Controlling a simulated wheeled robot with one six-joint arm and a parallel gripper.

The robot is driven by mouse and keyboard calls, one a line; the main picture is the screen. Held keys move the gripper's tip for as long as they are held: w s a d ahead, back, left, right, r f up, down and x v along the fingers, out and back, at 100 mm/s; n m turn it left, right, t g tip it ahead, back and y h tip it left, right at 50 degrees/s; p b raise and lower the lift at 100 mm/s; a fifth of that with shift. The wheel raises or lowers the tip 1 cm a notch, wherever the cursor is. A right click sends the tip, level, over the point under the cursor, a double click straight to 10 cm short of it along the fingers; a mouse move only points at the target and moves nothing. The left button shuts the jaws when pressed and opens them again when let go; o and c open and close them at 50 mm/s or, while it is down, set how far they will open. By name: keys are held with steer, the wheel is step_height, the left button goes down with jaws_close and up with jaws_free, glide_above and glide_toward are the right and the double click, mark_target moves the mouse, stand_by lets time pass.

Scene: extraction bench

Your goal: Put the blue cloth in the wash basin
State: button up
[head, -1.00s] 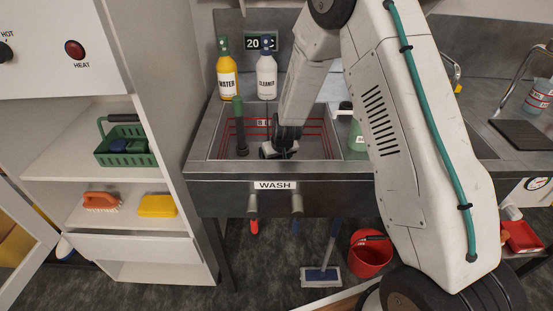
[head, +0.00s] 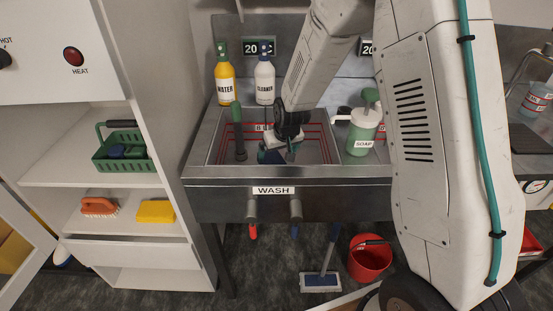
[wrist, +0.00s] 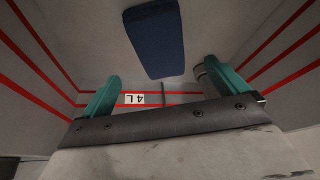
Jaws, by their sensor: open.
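The blue cloth (wrist: 155,40) shows in the wrist view as a dark blue, flat rectangle inside the wash basin, beyond my fingertips and not gripped. In the head view, a bit of blue (head: 268,156) shows beside my gripper, mostly hidden by it. The wash basin (head: 225,172) is a grey sink with red lines and a "WASH" label on its front. My gripper (head: 280,155) is down inside the basin. In the wrist view its green fingers (wrist: 162,75) are spread apart with nothing between them.
A yellow water bottle (head: 225,85) and a white cleaner bottle (head: 265,82) stand behind the basin. A green-handled brush (head: 238,135) stands in its left side. A soap bottle (head: 362,130) stands right of it. A green basket (head: 120,150) is on the left shelf.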

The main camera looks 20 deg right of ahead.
steer(key=shift+v, duration=1.5)
steer(key=s+d+r+g, duration=0.2)
steer(key=s+r, duration=1.5)
steer(key=r, duration=0.1)
steer(key=s+r, duration=0.2)
steer(key=s, duration=0.8)
steer(key=s+d+r+g, duration=0.1)
steer(key=s+r, duration=0.2)
steer(key=s, duration=0.7)
steer(key=shift+s+m, duration=0.2)
steer(key=shift+m, duration=0.2)
steer(key=shift+d, duration=0.1)
